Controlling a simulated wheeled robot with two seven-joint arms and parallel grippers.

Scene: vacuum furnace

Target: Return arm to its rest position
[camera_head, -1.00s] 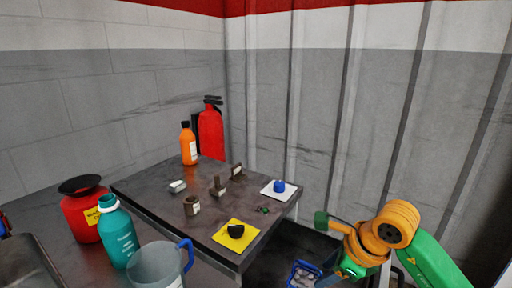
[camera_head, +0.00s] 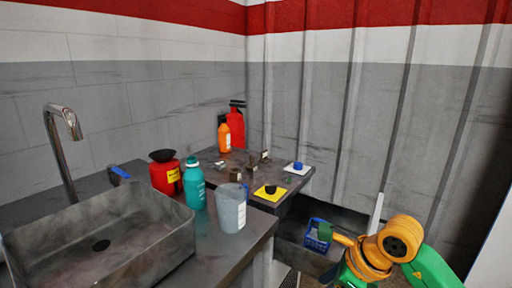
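My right arm (camera_head: 403,236), with orange joints and green links, is folded at the bottom right of the head view. A short orange piece with a green end (camera_head: 325,231) points left from it. I see no fingers of the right gripper, so its opening and anything in it are hidden. My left arm and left gripper are not in the picture.
A blue basket (camera_head: 314,244) shows just left of the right arm; I cannot tell whether they touch. The table (camera_head: 225,172) holds bottles, small parts and a yellow mat (camera_head: 268,197). A sink (camera_head: 140,255) and measuring jug (camera_head: 231,212) stand left.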

